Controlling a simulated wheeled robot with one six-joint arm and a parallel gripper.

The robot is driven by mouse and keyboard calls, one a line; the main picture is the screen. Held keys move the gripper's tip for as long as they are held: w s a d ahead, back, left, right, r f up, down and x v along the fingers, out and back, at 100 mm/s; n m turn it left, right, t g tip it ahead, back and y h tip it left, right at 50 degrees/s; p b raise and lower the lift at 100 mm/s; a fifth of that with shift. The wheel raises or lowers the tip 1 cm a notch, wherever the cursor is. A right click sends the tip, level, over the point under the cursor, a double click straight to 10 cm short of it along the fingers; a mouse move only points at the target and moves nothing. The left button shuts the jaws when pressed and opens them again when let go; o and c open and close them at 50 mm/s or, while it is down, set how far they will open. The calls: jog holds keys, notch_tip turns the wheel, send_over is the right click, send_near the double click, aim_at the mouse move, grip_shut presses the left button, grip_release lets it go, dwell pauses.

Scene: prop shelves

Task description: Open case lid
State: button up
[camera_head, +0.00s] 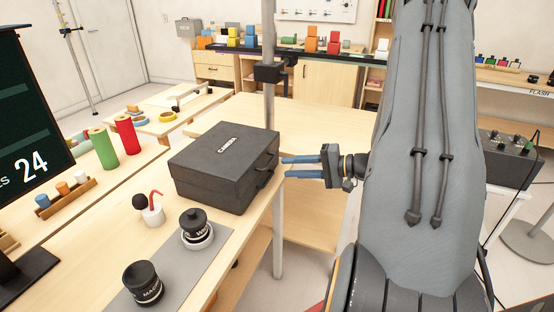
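The case (222,172) is a dark grey box with a white label on its lid (226,150). It stands on the wooden table, and the lid is shut. A handle (264,176) is on its right-hand side, facing my gripper. My gripper (284,167) comes in from the right with its blue fingers level and pointing left at the case. The fingers are apart with a narrow gap and nothing visible between them. Their tips are close to the handle side; I cannot tell whether they touch it.
Green (103,148) and red (127,134) rolls stand to the left.

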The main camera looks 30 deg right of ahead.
jog(key=w+a+f+t+p, duration=0.1)
jog(key=w+a+p, duration=0.1)
jog(key=w, duration=0.4)
jog(key=shift+w+a+f+h+p, duration=0.15)
jog(key=shift+a+f+h+p, duration=0.15)
grip_shut()
